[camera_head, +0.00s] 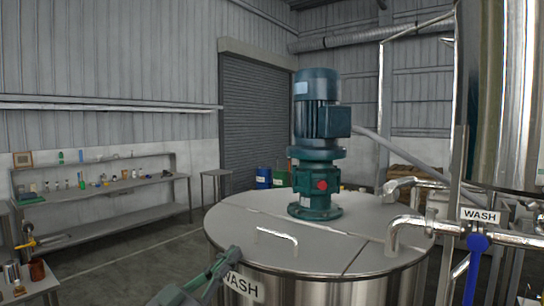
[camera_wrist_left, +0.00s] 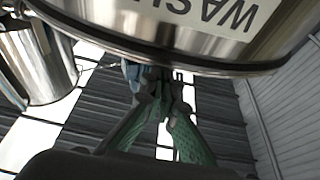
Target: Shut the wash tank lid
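The wash tank (camera_head: 330,290) is a round steel vessel at lower centre, with a WASH label on its front wall. Its lid (camera_head: 240,228) lies flat across the top, level with the rest of the cover as far as I can see. A bar handle (camera_head: 278,235) stands on the lid. My left gripper (camera_head: 228,258) is at the tank's front left rim, beside the label and below the handle. In the left wrist view its green fingers (camera_wrist_left: 163,88) converge with tips close together, nothing visible between them. The tank wall (camera_wrist_left: 150,20) is just above them. My right gripper is not in view.
A teal motor (camera_head: 318,140) stands on the tank cover. Steel pipes (camera_head: 420,228) and a blue-handled valve (camera_head: 477,242) with a WASH tag are at right. Shelves with bottles (camera_head: 100,185) stand at left. The floor between shelves and tank is clear.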

